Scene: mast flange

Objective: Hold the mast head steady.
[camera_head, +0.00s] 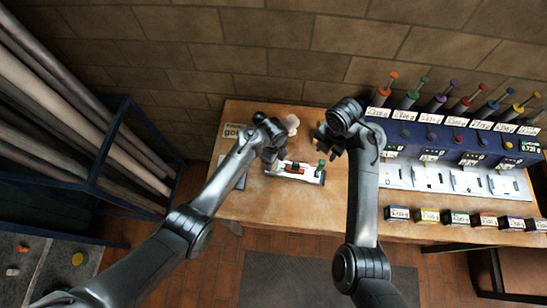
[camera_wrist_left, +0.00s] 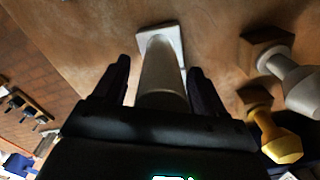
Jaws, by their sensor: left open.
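In the left wrist view a pale grey cylindrical post (camera_wrist_left: 163,75) on a white square base (camera_wrist_left: 172,36) stands between the fingers of my left gripper (camera_wrist_left: 157,74). The fingers are open, one on each side of it; I cannot tell whether either touches it. I cannot tell for sure that this post is the mast. In the head view my left gripper (camera_head: 269,158) is over the table near a white tray, and the post is not clear there. My right gripper (camera_head: 331,143) is above the table to the right; its jaw opening is too small to read.
The white tray (camera_head: 313,174) holds small orange and green parts. A pale knob (camera_head: 291,123) stands behind; a gold knob (camera_wrist_left: 282,146) shows in the wrist view. A rack of coloured-handled tools (camera_head: 450,155) and labelled boxes (camera_head: 455,218) fill the right. Pipes (camera_head: 60,90) stand left.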

